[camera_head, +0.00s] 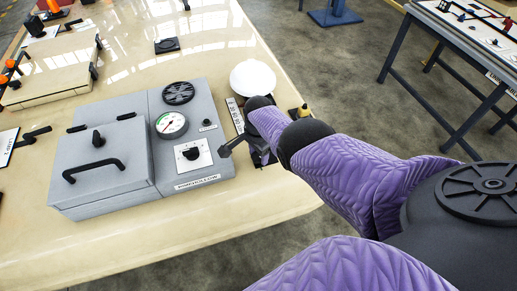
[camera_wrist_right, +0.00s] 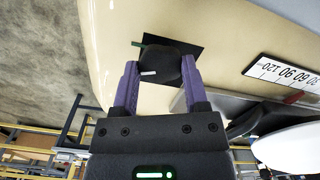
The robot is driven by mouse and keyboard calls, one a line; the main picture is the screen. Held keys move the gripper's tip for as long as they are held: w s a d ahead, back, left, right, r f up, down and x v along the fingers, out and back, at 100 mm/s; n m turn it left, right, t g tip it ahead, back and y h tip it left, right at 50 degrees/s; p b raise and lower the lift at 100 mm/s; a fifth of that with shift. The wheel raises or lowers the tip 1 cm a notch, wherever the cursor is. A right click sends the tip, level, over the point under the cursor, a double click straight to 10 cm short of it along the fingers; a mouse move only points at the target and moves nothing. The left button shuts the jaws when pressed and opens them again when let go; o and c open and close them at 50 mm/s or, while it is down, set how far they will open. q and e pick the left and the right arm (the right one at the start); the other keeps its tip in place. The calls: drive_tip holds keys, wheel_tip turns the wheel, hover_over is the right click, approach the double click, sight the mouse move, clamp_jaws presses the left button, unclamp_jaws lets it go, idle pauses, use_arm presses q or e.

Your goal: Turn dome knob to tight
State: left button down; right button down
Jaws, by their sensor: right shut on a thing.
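A black knob (camera_wrist_right: 160,66) with a white line on it sits on a dark square plate (camera_wrist_right: 191,45) on the bench. My right gripper (camera_wrist_right: 159,78) has its two purple fingers closed on opposite sides of this knob. A short green mark (camera_wrist_right: 142,44) shows beside the knob on the plate. In the head view my right gripper (camera_head: 262,152) is at the bench edge and hides the knob. A white dome (camera_head: 253,77) stands just behind it; the dome also shows in the right wrist view (camera_wrist_right: 290,148). I see no word "tight". My left gripper is out of view.
A grey lidded box (camera_head: 103,160) with a gauge (camera_head: 171,124) and a selector dial (camera_head: 192,155) stands close left of my right gripper. A number strip (camera_head: 235,114) lies beside the dome. The bench front (camera_head: 180,225) is bare.

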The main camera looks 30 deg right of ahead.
sight(258, 155)
drive_tip(key=shift+m, duration=2.2)
drive_tip(key=shift+c, duration=0.5)
unclamp_jaws()
wheel_tip(258, 155, up, 10)
drive_tip(key=p, duration=0.9)
drive_tip(key=shift+f, duration=0.1)
